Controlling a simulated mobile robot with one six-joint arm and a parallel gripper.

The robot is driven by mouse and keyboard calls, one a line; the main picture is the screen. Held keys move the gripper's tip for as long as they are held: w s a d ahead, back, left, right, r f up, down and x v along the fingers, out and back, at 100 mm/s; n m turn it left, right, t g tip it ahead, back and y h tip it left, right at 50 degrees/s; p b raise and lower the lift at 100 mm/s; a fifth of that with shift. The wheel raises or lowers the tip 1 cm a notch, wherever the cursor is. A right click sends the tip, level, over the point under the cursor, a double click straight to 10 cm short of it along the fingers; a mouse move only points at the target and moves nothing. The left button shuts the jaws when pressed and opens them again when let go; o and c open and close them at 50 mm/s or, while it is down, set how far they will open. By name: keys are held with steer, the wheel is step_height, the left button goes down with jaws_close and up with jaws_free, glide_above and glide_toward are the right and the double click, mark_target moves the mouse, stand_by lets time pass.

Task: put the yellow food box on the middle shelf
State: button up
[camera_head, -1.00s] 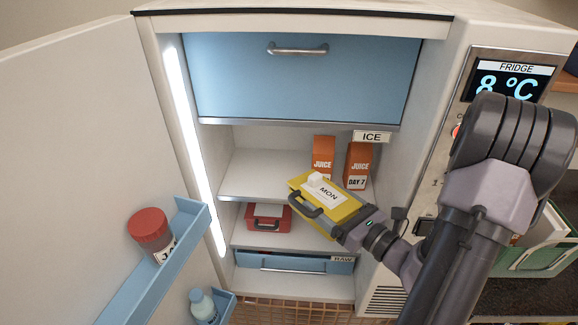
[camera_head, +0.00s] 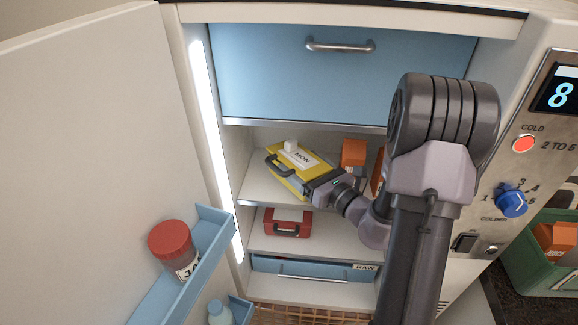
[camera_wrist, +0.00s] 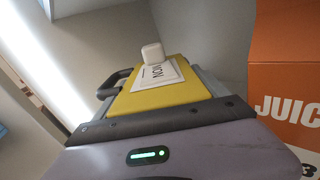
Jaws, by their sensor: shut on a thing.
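The yellow food box (camera_head: 293,183) has a dark handle, a white label reading MON and a small white block on top. It is tilted inside the open fridge, at the upper white shelf (camera_head: 262,193), left of the juice cartons. My gripper (camera_head: 320,190) is shut on its right end. The wrist view also shows the yellow box (camera_wrist: 165,97) beyond the dark gripper edge. A red box (camera_head: 287,222) sits on the shelf below. I cannot tell whether the yellow box touches the shelf.
An orange juice carton (camera_head: 353,153) stands just right of the box, another partly behind my arm. The wrist view shows a juice carton (camera_wrist: 285,75) close at right. The open door at left carries a jar (camera_head: 172,248). A blue drawer (camera_head: 315,268) is below.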

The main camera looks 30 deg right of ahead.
mark_target(288, 154)
steer(key=w, duration=0.2)
steer(key=w+a, duration=0.1)
steer(key=w, duration=0.2)
steer(key=shift+w+b, duration=0.35)
steer(key=shift+f+b, duration=1)
steer(key=shift+f, duration=0.75)
